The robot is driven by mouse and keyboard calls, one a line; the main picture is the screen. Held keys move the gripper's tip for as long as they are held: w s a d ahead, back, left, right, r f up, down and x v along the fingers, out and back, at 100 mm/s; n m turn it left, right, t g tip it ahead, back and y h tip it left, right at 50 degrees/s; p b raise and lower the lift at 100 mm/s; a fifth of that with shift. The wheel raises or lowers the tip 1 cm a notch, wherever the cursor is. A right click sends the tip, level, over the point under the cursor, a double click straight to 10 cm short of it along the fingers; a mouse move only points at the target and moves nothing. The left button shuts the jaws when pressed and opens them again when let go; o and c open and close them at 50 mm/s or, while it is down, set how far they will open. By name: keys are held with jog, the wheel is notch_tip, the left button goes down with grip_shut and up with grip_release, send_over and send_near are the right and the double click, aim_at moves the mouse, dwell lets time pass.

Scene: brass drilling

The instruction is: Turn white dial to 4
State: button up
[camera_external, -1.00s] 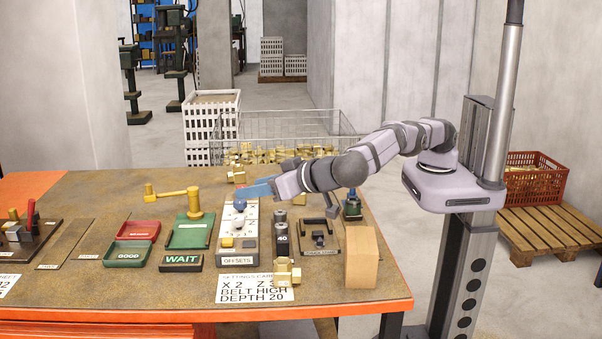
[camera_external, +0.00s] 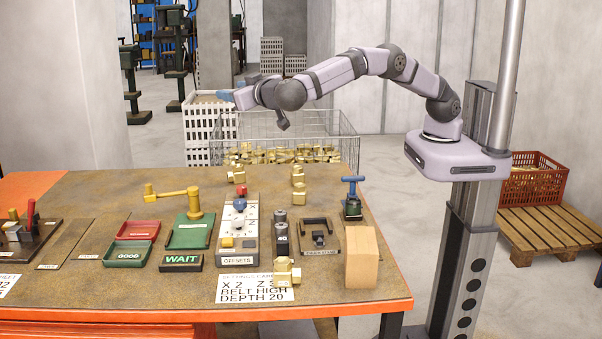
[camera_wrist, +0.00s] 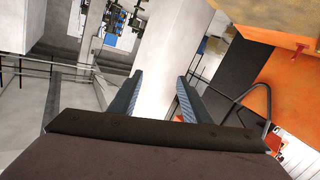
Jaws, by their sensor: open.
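The white dial (camera_external: 238,226) sits on the pale panel labelled OFFSETS (camera_external: 251,244), in front of a blue knob (camera_external: 241,205). Its setting is too small to read. My gripper (camera_external: 225,96) is raised well above the back edge of the bench, far from the dial and pointing left. In the wrist view the two blue-grey fingers (camera_wrist: 159,88) stand apart with nothing between them. The dial cannot be made out in the wrist view.
A settings card (camera_external: 254,291) lies in front. A wire basket (camera_external: 335,152) stands behind the bench.

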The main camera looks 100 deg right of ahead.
notch_tip(320, 180, up, 2)
jog(key=w+d+n+t+p, duration=0.1)
jog(key=d+n+t, duration=0.1)
jog(key=n+t, duration=0.1)
jog(key=n+y, duration=1)
jog(key=y, duration=0.9)
send_near(241, 216)
jog(key=shift+w+a+f+p, duration=0.3)
jog(key=shift+w+a+f, duration=0.05)
jog(key=shift+f, duration=0.05)
jog(key=shift+w, duration=0.15)
jog(key=shift+p+x, duration=1.3)
jog(key=shift+x, duration=2.2)
jog(key=shift+r, duration=0.1)
